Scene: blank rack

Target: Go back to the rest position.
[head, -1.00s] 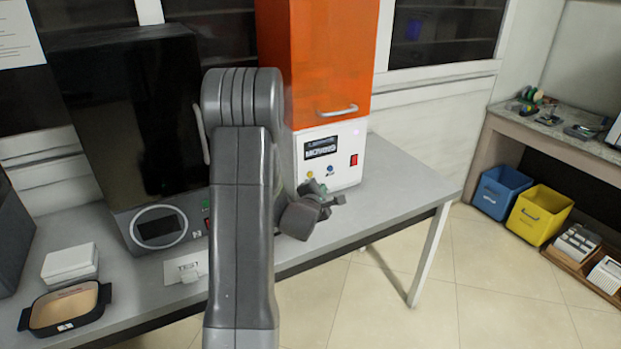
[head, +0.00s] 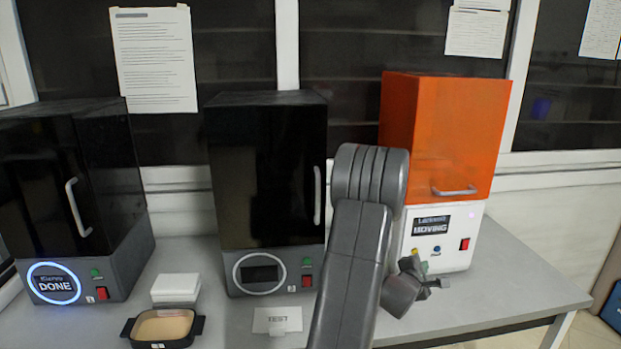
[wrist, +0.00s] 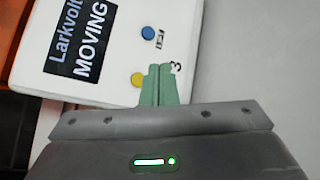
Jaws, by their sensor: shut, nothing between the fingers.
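My gripper (head: 426,274) is in front of the lower white panel of the orange-topped machine (head: 446,138) in the head view. In the wrist view, its two green fingers (wrist: 159,84) are together with nothing between them. They overlap the view of the white panel near its yellow button (wrist: 138,80); I cannot tell whether they touch it. The panel's display (wrist: 80,52) reads "Larkvolt MOVING". My arm is folded upright in front of the bench and hides part of the panel's left side.
A dark machine (head: 267,175) stands in the middle, and another (head: 75,200) at left has a lit ring display reading "DONE". A black-rimmed tray (head: 126,331), a white box (head: 176,289) and a "TEST" card (head: 277,320) are on the bench (head: 520,290). The bench's right part is clear.

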